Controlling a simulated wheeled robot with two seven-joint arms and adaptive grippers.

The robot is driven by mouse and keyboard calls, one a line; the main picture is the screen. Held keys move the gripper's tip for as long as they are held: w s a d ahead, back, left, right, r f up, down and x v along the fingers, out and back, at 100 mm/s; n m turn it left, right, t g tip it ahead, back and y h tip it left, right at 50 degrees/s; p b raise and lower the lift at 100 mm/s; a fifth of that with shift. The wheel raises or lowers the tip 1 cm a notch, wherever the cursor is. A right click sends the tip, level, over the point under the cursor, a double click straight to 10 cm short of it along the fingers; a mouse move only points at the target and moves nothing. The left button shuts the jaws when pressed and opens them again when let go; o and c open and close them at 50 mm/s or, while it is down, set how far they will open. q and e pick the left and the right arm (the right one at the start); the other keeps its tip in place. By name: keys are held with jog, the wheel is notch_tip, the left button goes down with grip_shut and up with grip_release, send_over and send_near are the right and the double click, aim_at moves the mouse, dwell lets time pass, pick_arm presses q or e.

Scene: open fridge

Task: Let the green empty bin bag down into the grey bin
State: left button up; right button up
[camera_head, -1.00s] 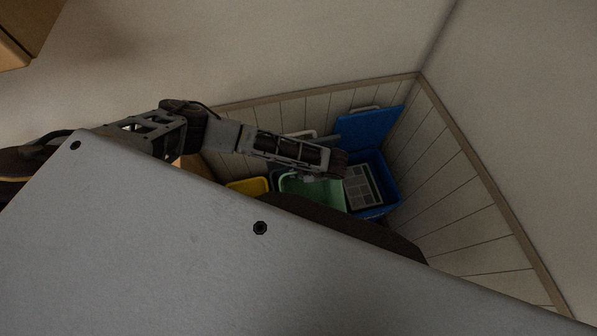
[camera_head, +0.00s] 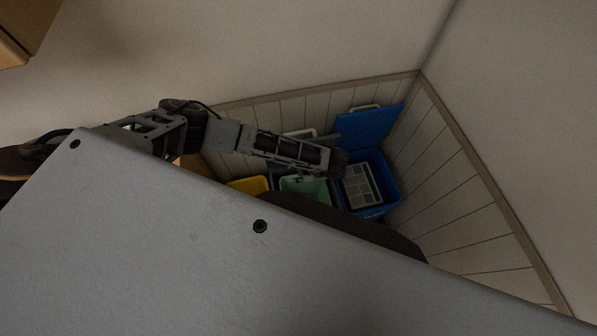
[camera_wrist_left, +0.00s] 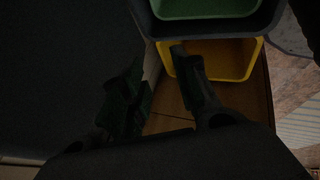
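The green bin bag (camera_head: 308,188) sits down inside the grey bin (camera_head: 334,194), below my left arm in the head view. In the left wrist view the bag (camera_wrist_left: 205,8) shows at the top edge, inside the dark rim of the grey bin (camera_wrist_left: 215,27). My left gripper (camera_wrist_left: 158,62) has its fingers apart with nothing between them, and is clear of the bag. In the head view my left gripper (camera_head: 338,170) is dark, and its fingers are hard to make out. My right gripper is not in view.
A yellow bin (camera_wrist_left: 235,60) stands beside the grey bin, close to one finger. A blue bin (camera_head: 386,180) with its lid (camera_head: 368,127) raised holds papers (camera_head: 361,186). Panelled walls (camera_head: 455,205) close the corner. My own body hides much of the foreground.

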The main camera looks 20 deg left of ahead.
pick_arm(q)
jog(key=shift+d+r, duration=0.1)
jog(key=v, duration=1.1)
jog(key=shift+d+r, duration=0.25)
jog(key=shift+r, duration=0.05)
jog(key=shift+s, duration=0.2)
dwell(0.9)
